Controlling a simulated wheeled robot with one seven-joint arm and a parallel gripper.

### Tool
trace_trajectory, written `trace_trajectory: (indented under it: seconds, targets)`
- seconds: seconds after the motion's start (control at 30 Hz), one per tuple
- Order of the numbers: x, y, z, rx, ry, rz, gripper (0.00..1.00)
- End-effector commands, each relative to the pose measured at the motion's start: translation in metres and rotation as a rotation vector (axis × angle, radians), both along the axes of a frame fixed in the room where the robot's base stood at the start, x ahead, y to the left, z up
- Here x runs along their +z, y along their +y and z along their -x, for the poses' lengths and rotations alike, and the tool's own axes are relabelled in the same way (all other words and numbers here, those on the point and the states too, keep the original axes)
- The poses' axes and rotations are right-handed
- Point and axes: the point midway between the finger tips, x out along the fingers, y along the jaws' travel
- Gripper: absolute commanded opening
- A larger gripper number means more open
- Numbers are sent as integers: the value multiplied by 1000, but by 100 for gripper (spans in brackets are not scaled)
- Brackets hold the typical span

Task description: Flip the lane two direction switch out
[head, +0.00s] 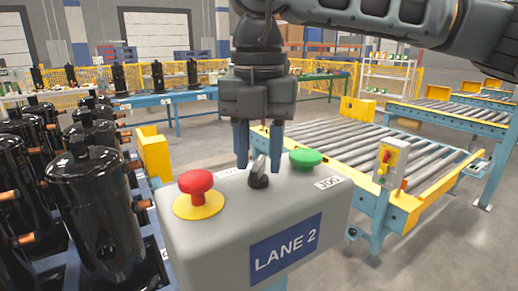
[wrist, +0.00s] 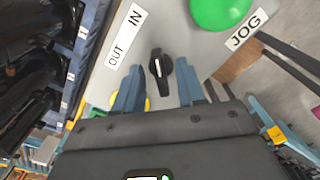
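The lane two direction switch (head: 258,180) is a small black rotary knob on top of the grey LANE 2 control box (head: 190,245). In the wrist view the knob (wrist: 160,72) shows a white pointer line, upright in the picture. An OUT/IN label (wrist: 124,37) lies to its left. My gripper (head: 258,168) is open, pointing down at the box top. Its two blue fingers stand apart on either side of the knob, with a gap on both sides in the wrist view (wrist: 159,92). In the head view, the fingers partly hide the label behind the knob.
A red stop button (head: 196,183) on a yellow base sits left of the switch. A green JOG button (head: 306,158) sits close to its right. Black compressors (head: 95,200) crowd the left side. A roller conveyor (head: 345,150) lies behind the box.

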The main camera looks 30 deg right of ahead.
Motion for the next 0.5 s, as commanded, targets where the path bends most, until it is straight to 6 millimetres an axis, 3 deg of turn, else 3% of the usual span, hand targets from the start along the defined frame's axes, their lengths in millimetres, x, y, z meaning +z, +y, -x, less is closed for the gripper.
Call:
trace_trajectory:
  seconds: [0.1, 0.5]
  targets:
    - [0, 0, 0, 0, 0, 0, 37]
    - [0, 0, 0, 0, 0, 0, 0]
